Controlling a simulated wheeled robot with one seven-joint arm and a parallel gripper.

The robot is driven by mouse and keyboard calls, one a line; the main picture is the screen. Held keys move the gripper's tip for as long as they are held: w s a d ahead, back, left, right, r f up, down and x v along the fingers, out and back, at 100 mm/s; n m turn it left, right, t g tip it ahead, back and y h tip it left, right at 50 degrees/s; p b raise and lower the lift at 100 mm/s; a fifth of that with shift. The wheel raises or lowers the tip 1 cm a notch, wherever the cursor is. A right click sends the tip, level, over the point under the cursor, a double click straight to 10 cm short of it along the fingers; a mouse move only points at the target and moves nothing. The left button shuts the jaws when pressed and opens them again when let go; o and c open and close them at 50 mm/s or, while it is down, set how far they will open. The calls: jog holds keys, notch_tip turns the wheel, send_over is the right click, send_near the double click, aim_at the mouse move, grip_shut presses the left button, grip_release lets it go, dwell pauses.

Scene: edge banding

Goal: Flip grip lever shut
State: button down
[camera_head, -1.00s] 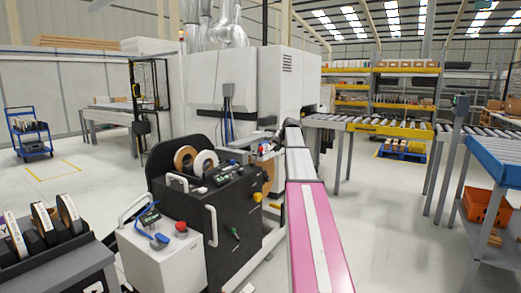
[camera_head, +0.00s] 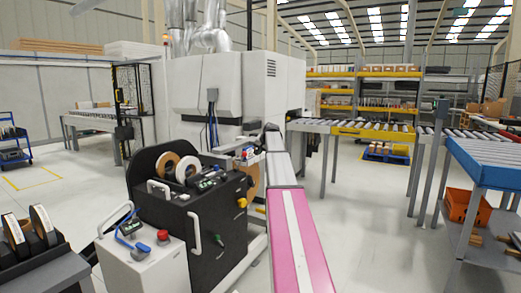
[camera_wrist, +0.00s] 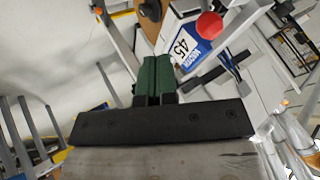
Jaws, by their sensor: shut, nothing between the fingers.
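In the wrist view my gripper (camera_wrist: 153,62) has its two dark green fingers pressed together with nothing between them. Ahead of it are a red round knob (camera_wrist: 209,25) and a blue and white plate marked 45 (camera_wrist: 184,46); the fingertips look apart from both. In the head view the black edge banding unit (camera_head: 205,222) stands left of centre, with a yellow knob (camera_head: 241,203) and a small green handle (camera_head: 219,240) on its side. I cannot tell which part is the grip lever. I cannot make out my gripper in the head view.
A white control box (camera_head: 150,268) with a red button stands in front of the unit. Tape rolls on a rack (camera_head: 45,275) are at the lower left. Open floor (camera_head: 370,230) lies between.

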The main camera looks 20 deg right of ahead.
jog(key=w+a+f, duration=0.3)
jog(key=w, duration=0.2)
jog(key=shift+w+a, duration=0.25)
jog(key=shift+w, duration=0.1)
jog(key=shift+w+a+r+n+g+h, duration=0.2)
jog(key=shift+w+a+r+g+h, duration=0.45)
jog(key=shift+w+a, duration=1.25)
jog(key=shift+w+a+r+n+g+h, duration=0.25)
jog(key=shift+w+a+g+h, duration=0.55)
jog(key=shift+w+a+g, duration=1)
jog(key=shift+w+a+r+n+g+h, duration=0.15)
jog(key=shift+w+a+r+g+h, duration=0.8)
jog(key=shift+w, duration=1.6)
